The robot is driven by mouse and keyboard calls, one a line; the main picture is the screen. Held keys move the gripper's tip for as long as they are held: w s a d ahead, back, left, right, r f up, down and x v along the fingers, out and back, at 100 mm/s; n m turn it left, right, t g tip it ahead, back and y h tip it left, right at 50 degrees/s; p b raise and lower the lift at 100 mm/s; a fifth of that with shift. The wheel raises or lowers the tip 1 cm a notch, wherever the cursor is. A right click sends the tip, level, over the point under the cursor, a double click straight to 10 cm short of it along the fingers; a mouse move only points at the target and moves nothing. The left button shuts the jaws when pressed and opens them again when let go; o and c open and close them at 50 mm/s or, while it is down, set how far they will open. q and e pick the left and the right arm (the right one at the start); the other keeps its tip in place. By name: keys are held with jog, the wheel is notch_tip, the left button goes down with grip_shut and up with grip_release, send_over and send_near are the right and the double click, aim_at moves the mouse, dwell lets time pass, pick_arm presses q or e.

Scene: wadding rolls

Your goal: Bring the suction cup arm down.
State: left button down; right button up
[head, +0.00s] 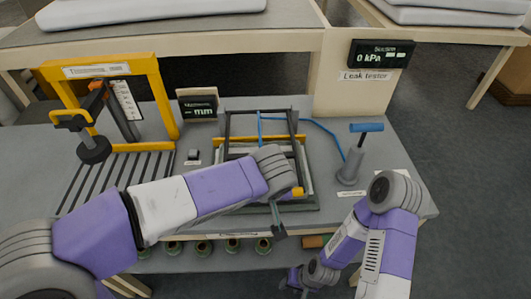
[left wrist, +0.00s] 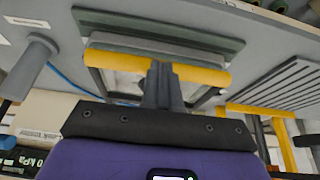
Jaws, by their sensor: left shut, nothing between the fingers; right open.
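The suction device (head: 227,130) stands at mid-table, a dark frame with a blue hose. A yellow bar end (head: 297,191) shows at its front right, beside my left wrist. In the left wrist view the yellow bar (left wrist: 115,60) lies across the view near a grey slab on a green base (left wrist: 160,25). My left gripper (head: 279,230) is shut and empty; its fingers (left wrist: 163,75) overlap the bar, and I cannot tell whether they touch. My left forearm hides part of the device. My right gripper (head: 290,281) is open and empty, low at the table's front.
A blue-handled pump (head: 350,162) stands right of the device, under the leak tester display (head: 381,54). A yellow thickness gauge frame (head: 165,95) with a black foot stands at left. Several green rolls (head: 232,245) sit below the table's front edge.

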pick_arm(q)
jog(key=s+r+p, duration=0.2)
jog(key=s+r, duration=0.6)
jog(key=s, duration=0.1)
pick_arm(e)
notch_tip(320, 180, up, 3)
jog(key=shift+s+r, duration=0.15)
jog(key=shift+r, duration=0.05)
pick_arm(q)
jog(key=shift+d, duration=0.1)
